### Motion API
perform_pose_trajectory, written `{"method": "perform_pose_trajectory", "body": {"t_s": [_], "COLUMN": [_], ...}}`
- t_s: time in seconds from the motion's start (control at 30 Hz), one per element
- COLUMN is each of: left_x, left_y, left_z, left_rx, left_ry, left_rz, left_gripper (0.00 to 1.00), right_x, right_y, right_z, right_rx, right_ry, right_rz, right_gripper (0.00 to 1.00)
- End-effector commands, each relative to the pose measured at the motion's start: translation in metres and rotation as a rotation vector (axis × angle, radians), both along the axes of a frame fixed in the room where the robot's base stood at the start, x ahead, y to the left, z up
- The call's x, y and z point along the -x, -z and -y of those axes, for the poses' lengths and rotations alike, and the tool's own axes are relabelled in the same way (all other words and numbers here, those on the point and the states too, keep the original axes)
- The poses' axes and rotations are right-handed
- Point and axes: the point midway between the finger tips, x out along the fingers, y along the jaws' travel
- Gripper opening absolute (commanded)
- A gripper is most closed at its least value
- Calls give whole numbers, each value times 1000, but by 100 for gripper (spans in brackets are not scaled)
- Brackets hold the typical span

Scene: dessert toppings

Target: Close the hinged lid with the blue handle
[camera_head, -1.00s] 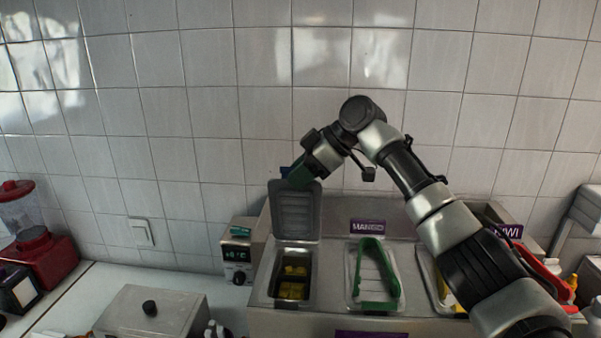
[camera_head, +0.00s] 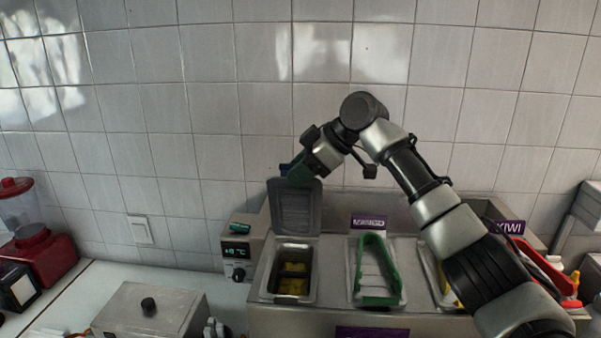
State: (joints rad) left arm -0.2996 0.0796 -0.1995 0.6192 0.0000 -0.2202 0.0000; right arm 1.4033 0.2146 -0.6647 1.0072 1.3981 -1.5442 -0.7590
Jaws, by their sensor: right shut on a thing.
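The hinged lid (camera_head: 295,210) is grey and stands raised, close to upright, behind an open compartment (camera_head: 291,283) that holds yellow pieces. A small bit of the blue handle (camera_head: 284,168) shows at the lid's top left edge; the rest is hidden behind my gripper. My right gripper (camera_head: 297,174) is at the top edge of the lid, shut on the handle as far as I can see, with its fingertips partly hidden. My left gripper is not in view.
A mango sign (camera_head: 369,222) and a kiwi sign (camera_head: 508,229) stand at the back. A control box (camera_head: 239,255) stands left of the compartment. The tiled wall is close behind.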

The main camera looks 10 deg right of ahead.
Motion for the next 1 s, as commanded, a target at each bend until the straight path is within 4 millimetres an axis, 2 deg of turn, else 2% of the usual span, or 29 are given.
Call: {"method": "perform_pose_trajectory", "body": {"t_s": [0.03, 0.5, 0.7, 1.0], "left_x": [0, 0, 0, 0], "left_y": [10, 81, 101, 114], "left_z": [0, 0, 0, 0], "left_rx": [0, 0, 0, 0], "left_ry": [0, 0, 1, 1], "left_rz": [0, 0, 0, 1], "left_gripper": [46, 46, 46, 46], "right_x": [3, 59, 78, 93], "right_y": [5, 29, 40, 48], "right_z": [0, -11, -15, -18], "right_rx": [3, 63, 86, 105], "right_ry": [0, -2, 0, 0], "right_rz": [21, 326, 447, 544], "right_gripper": [0, 0, 0, 0]}}
